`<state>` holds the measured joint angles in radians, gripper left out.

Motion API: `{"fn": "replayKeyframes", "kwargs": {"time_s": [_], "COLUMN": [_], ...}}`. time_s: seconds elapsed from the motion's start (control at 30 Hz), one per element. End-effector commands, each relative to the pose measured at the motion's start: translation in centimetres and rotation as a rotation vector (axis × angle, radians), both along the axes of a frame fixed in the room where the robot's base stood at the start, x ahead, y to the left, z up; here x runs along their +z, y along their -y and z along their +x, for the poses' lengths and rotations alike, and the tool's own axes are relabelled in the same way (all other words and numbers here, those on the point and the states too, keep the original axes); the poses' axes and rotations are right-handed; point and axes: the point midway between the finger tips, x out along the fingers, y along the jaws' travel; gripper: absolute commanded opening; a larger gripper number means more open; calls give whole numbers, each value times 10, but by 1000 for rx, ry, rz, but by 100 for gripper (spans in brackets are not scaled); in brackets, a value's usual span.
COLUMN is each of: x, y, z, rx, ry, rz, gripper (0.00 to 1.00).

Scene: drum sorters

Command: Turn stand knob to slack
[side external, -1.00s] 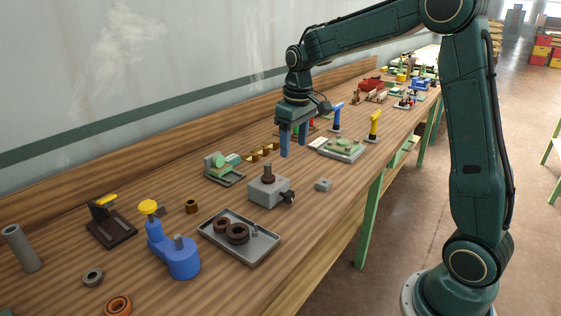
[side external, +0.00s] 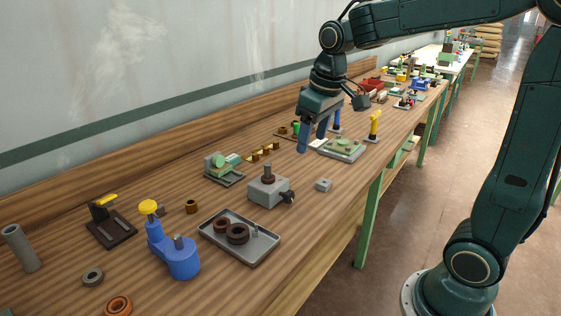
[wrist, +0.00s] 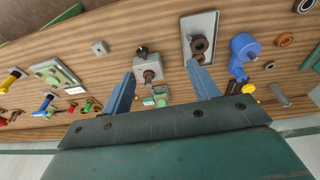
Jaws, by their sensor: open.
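A grey block stand (side external: 266,192) with an upright post is mid-bench, a dark brown ring (side external: 268,179) around the post's lower part. A black knob (side external: 287,196) sticks out of its right side; its setting is too small to read. In the wrist view the stand (wrist: 147,65) and its black knob (wrist: 142,50) show between and beyond the fingers. My gripper (side external: 312,144) is open and empty, above the bench, behind and to the right of the stand in the side view. The fingers (wrist: 160,69) touch nothing that I can see.
A grey tray (side external: 262,250) with brown rings lies in front of the stand. A blue fixture (side external: 180,259) with a yellow knob (side external: 148,206) stands left of it. A small grey block (side external: 323,185) is to the stand's right. A green device (side external: 222,162) is behind the stand.

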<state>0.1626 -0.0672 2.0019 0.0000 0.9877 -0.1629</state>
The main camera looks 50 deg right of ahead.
Motion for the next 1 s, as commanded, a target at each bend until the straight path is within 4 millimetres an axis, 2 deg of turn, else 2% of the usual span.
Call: {"fn": "replayKeyframes", "kwargs": {"time_s": [0.2,0.4,1.0], "x": [7,10,9], "y": [-9,-13,-12], "z": [-18,-27,-26], "rx": [1,1,0], "ry": [30,45,41], "rz": [0,-1,0], "gripper": [60,60,60]}}
